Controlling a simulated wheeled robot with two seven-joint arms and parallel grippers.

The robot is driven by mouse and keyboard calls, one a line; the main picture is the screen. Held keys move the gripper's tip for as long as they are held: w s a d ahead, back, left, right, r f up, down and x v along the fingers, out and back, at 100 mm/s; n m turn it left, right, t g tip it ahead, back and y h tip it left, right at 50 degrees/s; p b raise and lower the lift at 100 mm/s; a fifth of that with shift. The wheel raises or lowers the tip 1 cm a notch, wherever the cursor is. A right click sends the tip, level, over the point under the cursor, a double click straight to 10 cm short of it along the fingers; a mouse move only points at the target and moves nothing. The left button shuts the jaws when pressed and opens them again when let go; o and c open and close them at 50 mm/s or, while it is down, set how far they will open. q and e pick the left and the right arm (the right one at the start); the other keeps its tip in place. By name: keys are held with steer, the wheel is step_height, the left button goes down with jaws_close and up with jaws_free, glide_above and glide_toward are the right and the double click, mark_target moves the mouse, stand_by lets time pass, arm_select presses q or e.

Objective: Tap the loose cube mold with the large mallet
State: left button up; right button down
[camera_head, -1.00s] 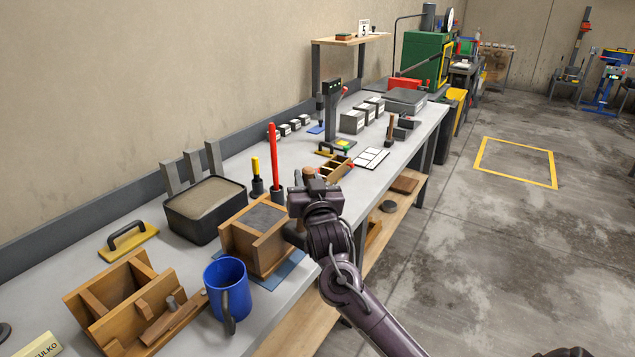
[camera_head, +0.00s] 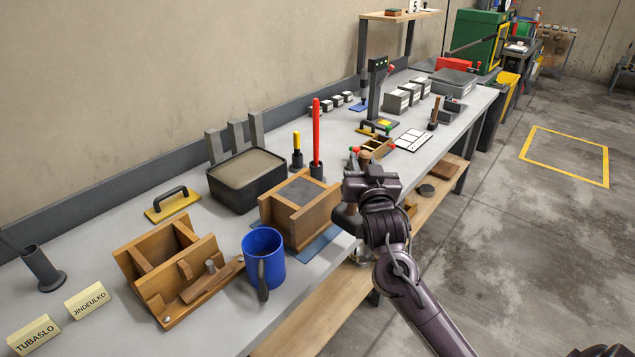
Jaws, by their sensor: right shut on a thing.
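A wooden cube mold (camera_head: 275,223) filled with grey concrete stands on a blue mat (camera_head: 320,243) near the bench's front edge. An empty wooden mold (camera_head: 160,288) with an open front lies to its left; I cannot tell which mold is the loose one. My right gripper (camera_head: 362,188) is just right of the filled mold. It is shut on a mallet whose wooden handle (camera_head: 365,158) sticks up above the jaws. The mallet's dark head (camera_head: 347,219) shows partly below them, close to the mold's right side; I cannot tell whether they touch. My left gripper is out of view.
A blue mug (camera_head: 263,252) stands in front of the filled mold. A black tub of sand (camera_head: 245,190) and a red-handled tool (camera_head: 316,130) in a holder stand behind it. A smaller mallet (camera_head: 434,110) stands farther right on the bench. The floor at right is open.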

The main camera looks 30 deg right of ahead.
step_height(320, 180, up, 10)
steer(key=p, duration=0.8)
steer(key=shift+r+p, duration=0.2)
steer(key=shift+p, duration=0.2)
steer(key=shift+f, duration=0.1)
